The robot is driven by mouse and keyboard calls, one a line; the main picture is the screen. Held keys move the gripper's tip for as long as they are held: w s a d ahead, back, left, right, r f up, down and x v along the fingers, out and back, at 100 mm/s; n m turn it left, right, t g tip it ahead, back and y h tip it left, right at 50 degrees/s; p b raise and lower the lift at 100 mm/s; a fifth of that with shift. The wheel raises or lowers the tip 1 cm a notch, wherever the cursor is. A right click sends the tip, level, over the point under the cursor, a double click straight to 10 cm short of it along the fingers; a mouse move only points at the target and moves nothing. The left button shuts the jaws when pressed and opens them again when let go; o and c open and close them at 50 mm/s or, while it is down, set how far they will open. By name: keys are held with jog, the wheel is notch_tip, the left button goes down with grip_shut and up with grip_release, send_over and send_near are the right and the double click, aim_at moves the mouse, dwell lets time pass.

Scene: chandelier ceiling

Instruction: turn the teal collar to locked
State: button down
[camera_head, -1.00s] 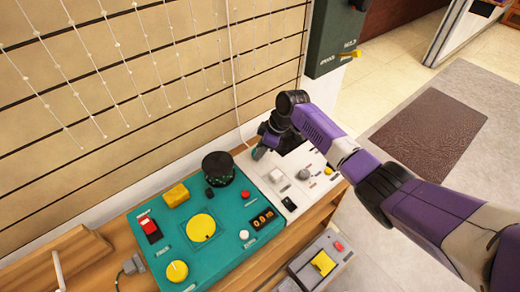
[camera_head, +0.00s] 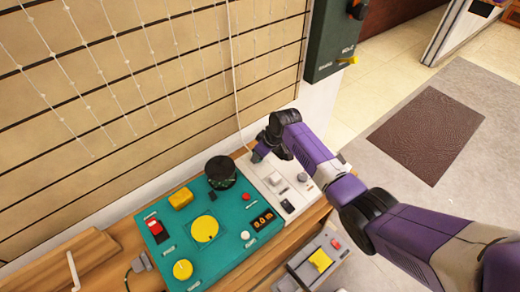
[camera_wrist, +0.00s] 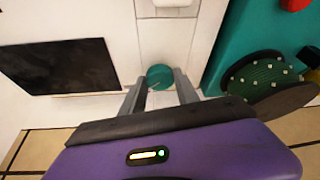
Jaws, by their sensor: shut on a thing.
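The teal collar (camera_wrist: 160,76) is a small round knob on a white panel, seen in the wrist view. A little of it shows in the head view (camera_head: 256,157), at the back edge of the white panel (camera_head: 268,183). My gripper (camera_wrist: 160,84) is at the collar with one finger on each side, shut on it. In the head view my gripper (camera_head: 262,150) points down at that panel's back edge, and my wrist covers part of the area. I cannot read any lock marking beside the collar.
A green wall box (camera_head: 328,45) hangs behind, right. A small grey box (camera_head: 318,262) sits in front. A slatted wall lies close behind.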

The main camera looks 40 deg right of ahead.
aim_at(260, 168)
jog(key=m+p, duration=0.1)
jog(key=m+h, duration=0.1)
jog(key=m, duration=0.1)
jog(key=shift+a+r+m+p, duration=0.1)
jog(key=shift+a+m+p, duration=0.2)
jog(key=shift+p, duration=0.05)
jog(key=shift+m+h+p, duration=0.3)
jog(key=shift+m+h, duration=0.6)
jog(key=shift+m, duration=0.7)
jog(key=shift+w, duration=0.1)
jog(key=c, duration=0.9)
grip_release()
jog(key=v, duration=0.7)
jog(key=shift+r+p, duration=0.35)
jog(key=shift+p, duration=0.05)
